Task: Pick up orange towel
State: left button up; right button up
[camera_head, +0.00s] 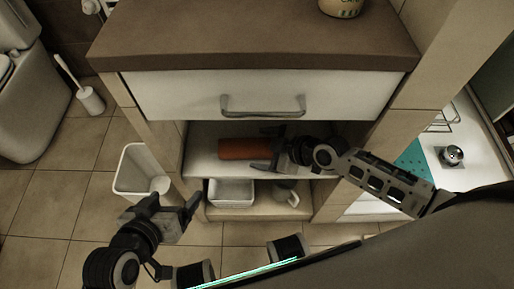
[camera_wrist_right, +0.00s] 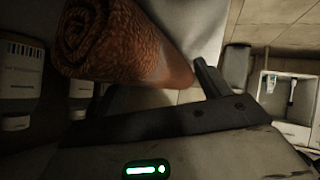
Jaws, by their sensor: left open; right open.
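The orange towel (camera_head: 236,149) is rolled up and lies on the upper open shelf under the drawer. It shows close up in the right wrist view (camera_wrist_right: 118,42), with its spiral end facing the left. My right gripper (camera_head: 264,150) reaches into the shelf from the right. It is open at the right end of the towel, and its fingers hide part of that end. I cannot tell whether they touch it. My left gripper (camera_head: 176,204) is open and empty, out in front of the cabinet at the lower left.
A drawer (camera_head: 180,97) with a metal handle (camera_head: 262,105) sits above the shelf. A white basket (camera_head: 232,193) and a mug (camera_head: 286,194) are on the lower shelf. A white bin (camera_head: 134,168) stands left of the cabinet.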

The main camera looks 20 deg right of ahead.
jog(key=shift+w+a+f, duration=0.3)
jog(key=shift+w, duration=0.05)
jog(key=c, duration=0.8)
jog(key=shift+r, duration=0.15)
